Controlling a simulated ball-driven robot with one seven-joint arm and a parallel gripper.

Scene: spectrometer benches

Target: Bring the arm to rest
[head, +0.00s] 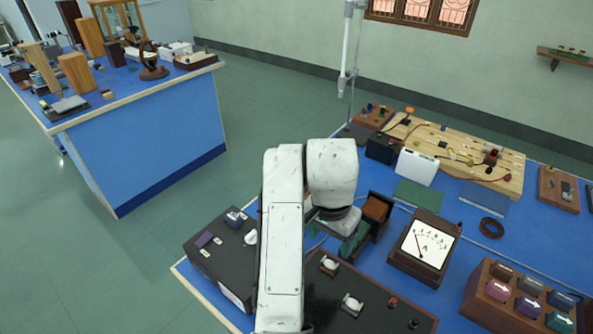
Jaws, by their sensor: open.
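My white arm (284,225) rises from the bottom middle, bends at the top and points down over the near blue bench (545,250). My gripper (347,236) is below the grey wrist, partly hidden by the arm. It is open, with nothing seen in it. It is beside a dark open box with a brown block (377,209) and above the back edge of a black panel (345,300). I cannot tell whether it touches either one.
An ammeter (425,246) and a wooden rack of coloured blocks (520,298) stand right. A black case (222,258) is left of the arm. A wooden circuit board (460,150) lies behind. A second blue bench (150,140) stands far left, with clear green floor between.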

